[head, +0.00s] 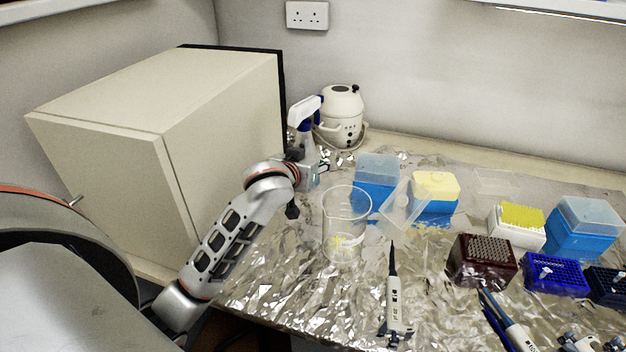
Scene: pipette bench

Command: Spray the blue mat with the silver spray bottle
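The silver spray bottle (305,143) stands upright at the back of the bench, beside the large cream box. Its trigger head is white and blue. My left arm reaches in from the left, and my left gripper (314,170) is at the bottle's lower body, covering part of it. The fingers are too small and overlapped to tell whether they are closed on the bottle. I see no blue mat in this view; the bench top is covered in crinkled silver foil. My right gripper is not visible.
A cream rounded device (342,112) stands behind the bottle. A clear beaker (345,225) and a pipette (395,300) stand or lie in front. Several tip boxes, including a dark red rack (481,262), crowd the right. The large cream box (215,130) bounds the left.

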